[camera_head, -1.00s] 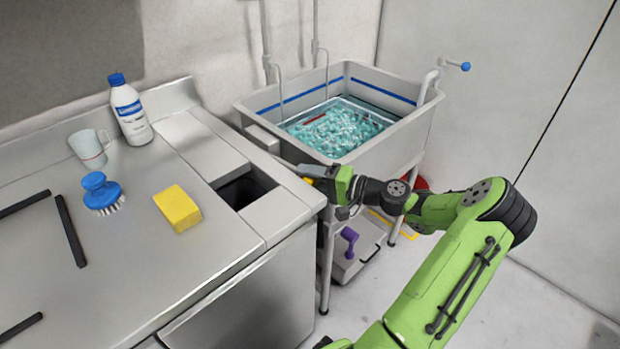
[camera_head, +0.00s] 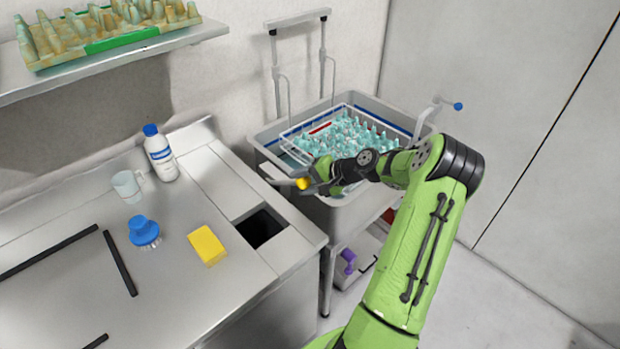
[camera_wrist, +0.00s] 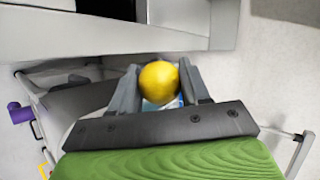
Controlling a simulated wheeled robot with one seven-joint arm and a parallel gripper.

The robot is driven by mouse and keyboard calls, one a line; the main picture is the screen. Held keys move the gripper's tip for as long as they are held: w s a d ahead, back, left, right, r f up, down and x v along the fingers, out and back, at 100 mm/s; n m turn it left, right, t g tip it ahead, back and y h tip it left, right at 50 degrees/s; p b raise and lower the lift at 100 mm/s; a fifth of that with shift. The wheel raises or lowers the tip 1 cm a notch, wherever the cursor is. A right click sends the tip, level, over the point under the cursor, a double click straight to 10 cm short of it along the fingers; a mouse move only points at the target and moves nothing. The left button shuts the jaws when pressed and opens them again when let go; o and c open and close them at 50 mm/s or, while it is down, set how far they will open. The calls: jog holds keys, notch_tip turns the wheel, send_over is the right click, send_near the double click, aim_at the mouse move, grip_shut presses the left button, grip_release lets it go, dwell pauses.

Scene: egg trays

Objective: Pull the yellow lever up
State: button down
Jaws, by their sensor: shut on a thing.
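The yellow lever knob (camera_head: 303,184) is at the front left of the sink, at the end of a lever (camera_head: 272,180). In the wrist view the round yellow knob (camera_wrist: 159,82) sits between the two fingers of my gripper (camera_wrist: 160,88), which is shut on it. In the head view my gripper (camera_head: 312,180) is at the knob, level with the sink's front rim. A wire basket (camera_head: 345,108) holding teal egg trays (camera_head: 345,140) stands raised in the grey sink (camera_head: 262,145). My arm hides part of the sink's front.
A blue-knobbed handle (camera_head: 457,106) sticks out at the sink's right. A square opening (camera_head: 262,228) lies beside the sink.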

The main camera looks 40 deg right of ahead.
jog(key=w+r+g+p, duration=0.1)
jog(key=w+r+p, duration=0.1)
jog(key=p, duration=0.1)
jog(key=w+r+g+p, duration=0.2)
jog(key=w+r+p, duration=0.1)
jog(key=shift+w+a+r+m+p, duration=0.15)
jog(key=shift+r+m+p, duration=0.1)
jog(key=shift+m+p, duration=0.15)
jog(key=shift+w+r+p, duration=0.3)
jog(key=shift+w+p, duration=0.1)
jog(key=shift+w, duration=0.2)
jog(key=shift+w+r+p, duration=0.25)
jog(key=shift+w+p, duration=0.1)
jog(key=shift+w, duration=0.2)
jog(key=c, duration=0.8)
grip_release()
jog(key=shift+c, duration=0.2)
jog(key=shift+o, duration=1.4)
jog(key=shift+w+f, duration=0.1)
jog(key=shift+w, duration=0.1)
jog(key=v, duration=1.5)
jog(key=shift+s+r, duration=0.25)
jog(key=shift+s, duration=0.1)
